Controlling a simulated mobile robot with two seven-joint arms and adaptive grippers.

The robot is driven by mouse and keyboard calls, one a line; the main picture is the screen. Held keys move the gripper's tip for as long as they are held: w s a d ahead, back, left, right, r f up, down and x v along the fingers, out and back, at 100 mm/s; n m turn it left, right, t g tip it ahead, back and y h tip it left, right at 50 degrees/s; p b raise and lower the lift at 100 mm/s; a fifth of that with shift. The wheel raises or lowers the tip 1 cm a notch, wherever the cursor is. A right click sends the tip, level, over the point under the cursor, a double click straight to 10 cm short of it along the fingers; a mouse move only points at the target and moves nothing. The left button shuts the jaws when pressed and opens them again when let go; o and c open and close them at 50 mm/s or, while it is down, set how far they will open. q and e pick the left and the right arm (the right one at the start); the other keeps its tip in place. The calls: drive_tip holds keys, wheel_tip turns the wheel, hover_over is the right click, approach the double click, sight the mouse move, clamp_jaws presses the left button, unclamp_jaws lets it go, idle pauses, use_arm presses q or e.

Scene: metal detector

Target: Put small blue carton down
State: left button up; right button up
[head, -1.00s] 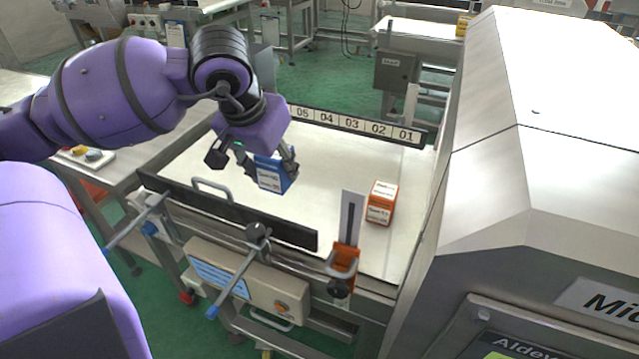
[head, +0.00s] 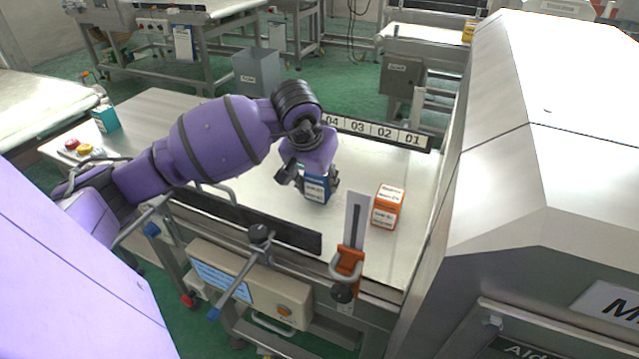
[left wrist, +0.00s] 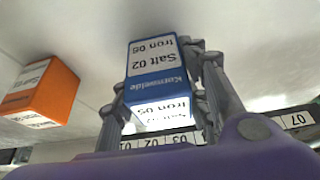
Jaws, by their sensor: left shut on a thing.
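My left gripper (head: 309,180) is shut on a small blue carton (head: 317,190) over the white conveyor belt (head: 262,192). The carton has a white label and looks upright. I cannot tell whether its base touches the belt. In the left wrist view the blue carton (left wrist: 158,88) sits between the fingers of the left gripper (left wrist: 163,100), and its label reads "Salt 02, Iron 05". An orange carton (head: 387,207) stands on the belt to the right of the blue one; it also shows in the left wrist view (left wrist: 42,92). My right gripper is not in view.
A numbered strip (head: 375,131) runs along the belt's far edge. A dark rail (head: 245,222) and an upright metal plate with an orange clamp (head: 347,262) line the near edge. The large metal detector housing (head: 540,150) stands to the right. A teal carton (head: 105,119) is on the left table.

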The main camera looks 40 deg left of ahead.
use_arm(q)
drive_tip(key=shift+f, duration=0.65)
drive_tip(key=shift+f, duration=0.2)
drive_tip(key=o, duration=1.2)
drive_tip(key=shift+r, duration=0.15)
drive_tip(key=shift+r, duration=0.3)
drive_tip(key=v, duration=1.1)
drive_tip(key=shift+s+r+p, duration=0.2)
drive_tip(key=shift+s+p, duration=0.1)
drive_tip(key=shift+p, duration=0.05)
